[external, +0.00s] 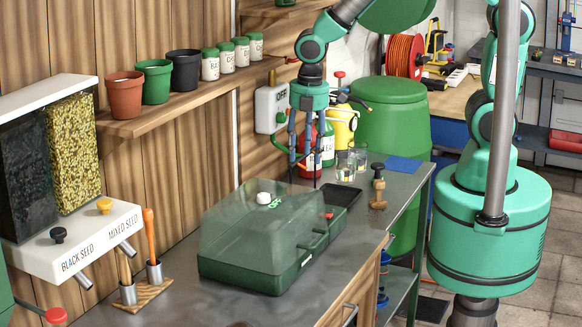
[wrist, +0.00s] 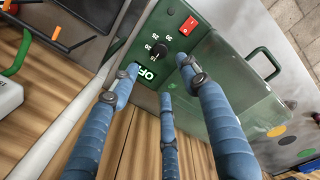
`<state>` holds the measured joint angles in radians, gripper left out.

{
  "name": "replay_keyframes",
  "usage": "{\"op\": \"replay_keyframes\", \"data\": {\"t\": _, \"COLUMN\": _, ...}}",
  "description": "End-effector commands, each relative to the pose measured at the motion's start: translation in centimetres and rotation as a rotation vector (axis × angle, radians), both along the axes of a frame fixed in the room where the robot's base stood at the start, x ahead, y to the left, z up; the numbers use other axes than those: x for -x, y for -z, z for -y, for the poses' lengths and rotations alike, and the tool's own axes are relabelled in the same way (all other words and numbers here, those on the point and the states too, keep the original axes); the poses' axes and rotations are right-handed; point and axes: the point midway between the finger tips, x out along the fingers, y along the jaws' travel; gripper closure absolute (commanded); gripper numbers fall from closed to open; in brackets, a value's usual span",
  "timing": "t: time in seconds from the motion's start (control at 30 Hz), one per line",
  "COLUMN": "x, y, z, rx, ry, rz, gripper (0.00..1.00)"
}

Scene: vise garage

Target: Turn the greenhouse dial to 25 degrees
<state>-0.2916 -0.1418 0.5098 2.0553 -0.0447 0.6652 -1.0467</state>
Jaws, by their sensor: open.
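The greenhouse (external: 250,262) is a clear-domed box with a dark green base, standing on the grey bench in the external view. In the wrist view its green end panel carries a black dial (wrist: 160,50) with numbers such as 15, 20 and 25 around it. A small display reading OFF (wrist: 149,73) and a red switch (wrist: 188,25) are on the same panel. The dial's exact pointer setting is too small to read. My gripper (external: 304,182) has its blue fingers spread and pointing down, behind the greenhouse's far end. In the wrist view the fingertips (wrist: 160,72) appear around the dial, without clear contact.
A shelf (external: 185,112) with pots runs along the wall. The front bench is partly clear.

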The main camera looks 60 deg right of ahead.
Motion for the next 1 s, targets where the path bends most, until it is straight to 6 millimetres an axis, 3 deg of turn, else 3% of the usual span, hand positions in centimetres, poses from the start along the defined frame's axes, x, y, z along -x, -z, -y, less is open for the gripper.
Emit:
{"op": "replay_keyframes", "data": {"t": 0.57, "x": 0.0, "y": 0.9, "z": 0.0, "rx": 0.001, "ry": -0.003, "rz": -0.002, "gripper": 0.54}}
{"op": "replay_keyframes", "data": {"t": 0.77, "x": -0.1, "y": 2.8, "z": 0.0, "rx": 0.002, "ry": -0.003, "rz": -0.003, "gripper": 0.54}}
{"op": "replay_keyframes", "data": {"t": 1.0, "x": -0.3, "y": 6.5, "z": 0.1, "rx": 0.002, "ry": -0.003, "rz": -0.003, "gripper": 0.54}}
